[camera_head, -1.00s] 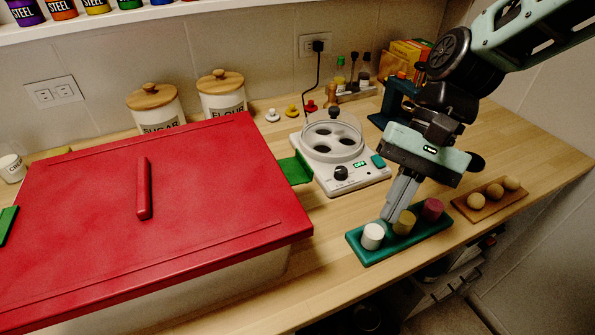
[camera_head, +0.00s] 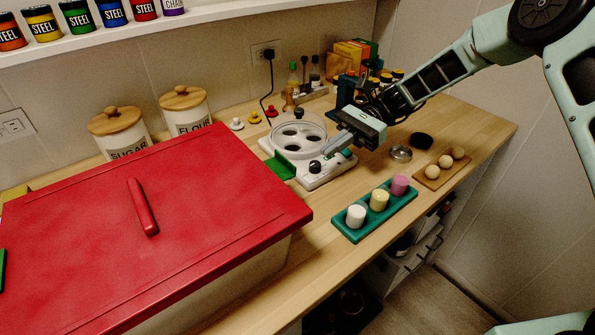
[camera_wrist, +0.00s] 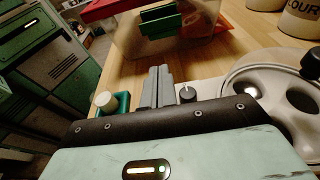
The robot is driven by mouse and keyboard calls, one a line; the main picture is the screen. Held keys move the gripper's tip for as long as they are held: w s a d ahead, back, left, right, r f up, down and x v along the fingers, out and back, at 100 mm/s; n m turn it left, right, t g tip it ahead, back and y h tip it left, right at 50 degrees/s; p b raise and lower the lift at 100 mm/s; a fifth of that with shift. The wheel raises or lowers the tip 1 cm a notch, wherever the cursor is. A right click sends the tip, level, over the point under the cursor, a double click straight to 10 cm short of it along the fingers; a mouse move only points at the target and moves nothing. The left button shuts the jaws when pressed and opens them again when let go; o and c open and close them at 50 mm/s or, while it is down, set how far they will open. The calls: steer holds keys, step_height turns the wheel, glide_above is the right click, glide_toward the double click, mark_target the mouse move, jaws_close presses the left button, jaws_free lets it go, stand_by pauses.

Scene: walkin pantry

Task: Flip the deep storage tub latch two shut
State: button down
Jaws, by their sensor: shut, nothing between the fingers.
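The deep storage tub has a red lid (camera_head: 90,225) with a red bar handle and a pale, see-through body (camera_head: 235,270). A green latch (camera_head: 281,168) sticks outward from its right side; it shows ahead of my fingers in the wrist view (camera_wrist: 160,22). Another green latch (camera_head: 2,268) shows partly at the left picture edge. No label tells which is latch two. My gripper (camera_head: 324,156) is shut and empty, over the white device, right of the right latch and apart from it. Its fingertips (camera_wrist: 160,69) point toward that latch.
A white device (camera_head: 300,140) with a round top and black knob stands close beside the latch. A teal tray (camera_head: 345,232) with three cylinders lies in front. Canisters (camera_head: 185,110) stand behind the tub. A board (camera_head: 425,182) of balls lies right.

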mark_target(273, 169)
steer(key=p+x, duration=0.2)
steer(key=x, duration=0.8)
